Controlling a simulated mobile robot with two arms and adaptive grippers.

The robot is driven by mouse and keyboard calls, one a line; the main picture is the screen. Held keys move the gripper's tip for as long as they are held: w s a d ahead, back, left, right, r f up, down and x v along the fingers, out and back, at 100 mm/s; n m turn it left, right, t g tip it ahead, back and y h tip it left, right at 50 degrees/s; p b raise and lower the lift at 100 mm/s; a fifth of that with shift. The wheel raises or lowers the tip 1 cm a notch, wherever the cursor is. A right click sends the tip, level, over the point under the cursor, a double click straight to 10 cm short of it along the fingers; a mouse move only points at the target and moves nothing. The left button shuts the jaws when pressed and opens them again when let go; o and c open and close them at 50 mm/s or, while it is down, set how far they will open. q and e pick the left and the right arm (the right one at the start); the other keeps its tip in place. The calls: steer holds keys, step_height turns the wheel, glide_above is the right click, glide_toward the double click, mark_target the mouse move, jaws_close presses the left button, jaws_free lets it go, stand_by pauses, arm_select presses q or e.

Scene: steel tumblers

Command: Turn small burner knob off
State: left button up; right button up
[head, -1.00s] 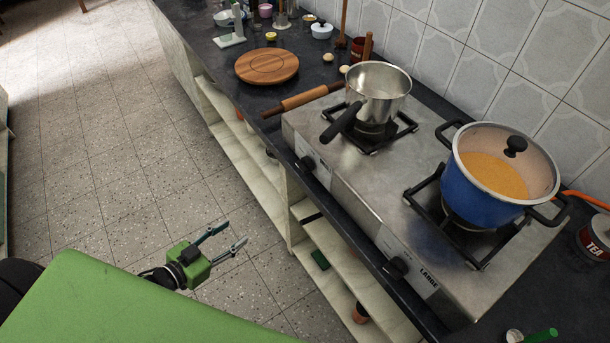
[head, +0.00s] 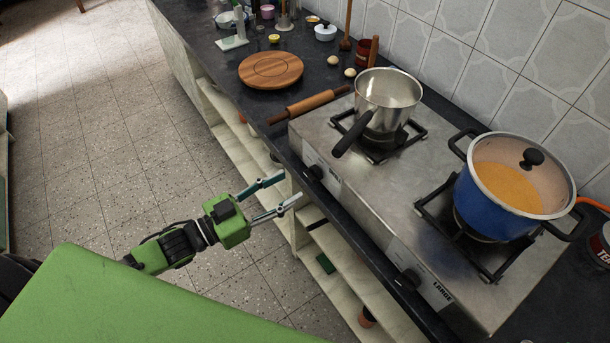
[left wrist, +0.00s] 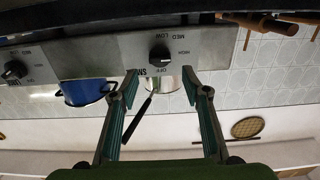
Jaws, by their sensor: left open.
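The small burner knob (head: 314,173) is black and sits on the stove's front panel, below the steel saucepan. In the left wrist view the small burner knob (left wrist: 160,56) shows upside down with OFF, HIGH, MED and LOW marks around it; I cannot tell its setting. My left gripper (head: 291,188) is open and empty, pointing at the panel just in front of this knob. In the left wrist view the gripper's fingertips (left wrist: 161,82) stand apart, on either side of the knob's line, not touching it. My right gripper is not in view.
The large burner knob (head: 408,279) is farther right on the stove (head: 370,200). The saucepan's (head: 386,100) black handle juts over the front edge above the small knob. A blue pot (head: 500,190) stands on the large burner. A rolling pin (head: 308,105) lies left of the stove.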

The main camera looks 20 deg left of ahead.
mark_target(308, 176)
arm_select(q)
steer(key=shift+p+x, duration=0.3)
steer(key=shift+x, duration=2.85)
